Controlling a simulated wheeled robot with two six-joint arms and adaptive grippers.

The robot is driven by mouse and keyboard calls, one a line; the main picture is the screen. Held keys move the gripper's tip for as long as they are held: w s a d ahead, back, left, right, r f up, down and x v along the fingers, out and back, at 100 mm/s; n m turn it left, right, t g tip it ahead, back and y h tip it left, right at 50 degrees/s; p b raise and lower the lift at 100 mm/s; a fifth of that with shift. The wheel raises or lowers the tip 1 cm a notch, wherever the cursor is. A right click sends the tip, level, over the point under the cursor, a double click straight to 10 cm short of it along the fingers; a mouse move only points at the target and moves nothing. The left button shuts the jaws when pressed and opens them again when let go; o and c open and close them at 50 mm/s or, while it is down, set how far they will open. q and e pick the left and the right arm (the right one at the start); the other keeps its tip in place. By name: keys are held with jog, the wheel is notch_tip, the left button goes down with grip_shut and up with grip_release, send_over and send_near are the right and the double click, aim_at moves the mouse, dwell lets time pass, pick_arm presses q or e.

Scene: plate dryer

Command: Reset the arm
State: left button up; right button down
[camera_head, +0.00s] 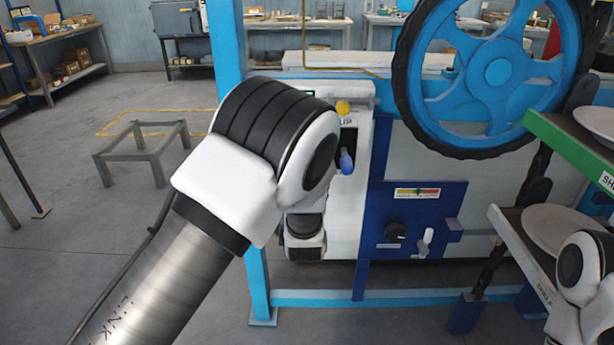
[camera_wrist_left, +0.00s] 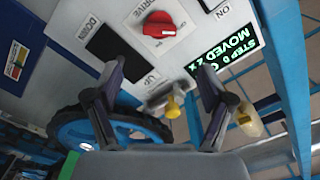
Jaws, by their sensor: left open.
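My left arm (camera_head: 250,165) comes in from the lower left in the head view, and its white and black joint stands in front of the machine's control panel (camera_head: 350,200). In that view the arm hides my left gripper. In the left wrist view the left gripper (camera_wrist_left: 160,75) is open and empty, its two fingers apart and facing the panel. A red knob (camera_wrist_left: 160,25) and a lever with a yellow knob (camera_wrist_left: 173,107) show between or beyond the fingers. Part of my right arm (camera_head: 588,270) shows at the lower right; its gripper is out of view.
A blue post (camera_head: 228,50) stands beside the left arm. A large blue wheel (camera_head: 498,72) is at the upper right. Plates lie on a green shelf (camera_head: 560,140) and a lower shelf (camera_head: 535,265). A low metal frame (camera_head: 145,150) stands on open floor at left.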

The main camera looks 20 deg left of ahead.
pick_arm(q)
jog(key=s+a+f+g+h+p, duration=0.15)
jog(key=s+a+f+g, duration=0.25)
jog(key=s+f, duration=0.5)
jog(key=s+a+f+g+y+p, duration=0.15)
jog(key=s+a+f+g, duration=0.35)
jog(key=f, duration=0.8)
jog(key=s+d+f+n+g+h, duration=0.1)
jog(key=s+f+n+g, duration=0.1)
jog(key=s, duration=0.8)
jog(key=s+d+f+n+g+h+p, duration=0.1)
jog(key=s+f+n+g+h, duration=0.1)
jog(key=s, duration=0.8)
jog(key=s+d+f+n+g+h, duration=0.2)
jog(key=s+f+g, duration=0.1)
jog(key=s, duration=0.7)
jog(key=shift+s+f+g+p, duration=0.35)
jog(key=shift+s+f+g, duration=0.05)
jog(key=shift+g, duration=0.4)
